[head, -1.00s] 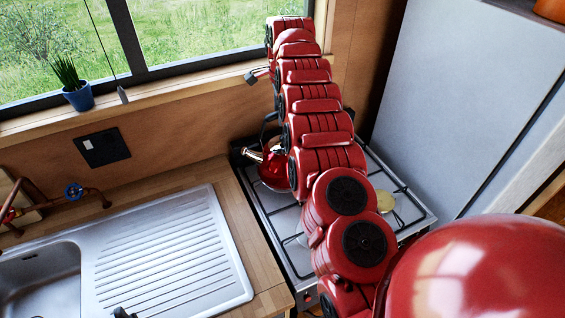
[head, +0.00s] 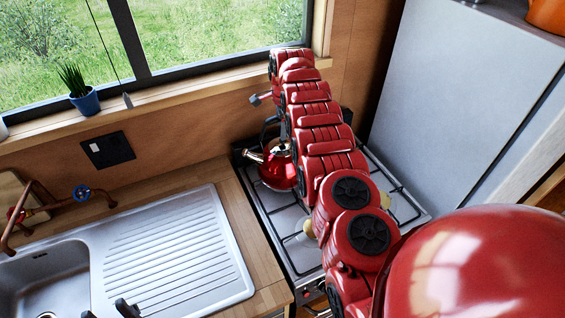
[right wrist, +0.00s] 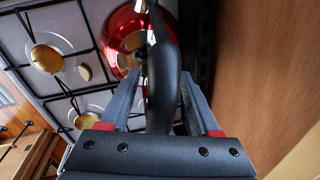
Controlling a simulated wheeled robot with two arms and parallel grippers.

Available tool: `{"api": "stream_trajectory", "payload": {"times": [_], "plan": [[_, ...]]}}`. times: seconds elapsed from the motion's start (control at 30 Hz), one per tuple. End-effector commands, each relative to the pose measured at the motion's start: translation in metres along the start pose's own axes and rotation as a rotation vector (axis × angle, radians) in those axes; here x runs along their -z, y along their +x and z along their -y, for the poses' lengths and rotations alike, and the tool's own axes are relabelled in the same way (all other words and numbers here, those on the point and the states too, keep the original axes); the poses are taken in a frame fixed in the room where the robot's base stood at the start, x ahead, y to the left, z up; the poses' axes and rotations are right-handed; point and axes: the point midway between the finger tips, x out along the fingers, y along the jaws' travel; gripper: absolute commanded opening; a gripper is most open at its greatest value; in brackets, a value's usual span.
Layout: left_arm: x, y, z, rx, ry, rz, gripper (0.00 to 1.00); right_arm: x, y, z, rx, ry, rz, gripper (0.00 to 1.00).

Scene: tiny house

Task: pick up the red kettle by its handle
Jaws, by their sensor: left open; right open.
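The red kettle (head: 272,174) stands on the stove at its back left, partly hidden behind my right arm. Its metal spout points left, and its dark handle (head: 267,130) arches above it. In the right wrist view the kettle's red body (right wrist: 122,32) is at the top, and the thick black handle (right wrist: 164,80) runs between the fingers. My right gripper (right wrist: 160,78) is open with a finger on either side of the handle. My left gripper (head: 108,309) is open at the bottom edge of the head view, over the sink counter, mostly cut off.
The gas stove (head: 281,228) has black grates around the kettle. A steel sink with drainer (head: 175,250) lies to the left. A wooden wall (head: 190,120) and window sill rise behind, with a blue plant pot (head: 86,102). A grey fridge (head: 440,90) stands to the right.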

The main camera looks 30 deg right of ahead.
Motion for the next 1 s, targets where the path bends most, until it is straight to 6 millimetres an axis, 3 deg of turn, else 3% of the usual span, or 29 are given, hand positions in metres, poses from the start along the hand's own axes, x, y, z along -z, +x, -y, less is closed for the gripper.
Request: {"api": "stream_trajectory", "payload": {"times": [1.0], "plan": [[-0.002,-0.011,-0.001,0.0,0.0,0.0,0.5,0.0,0.005,-0.001,0.0,0.0,0.0,0.63]]}}
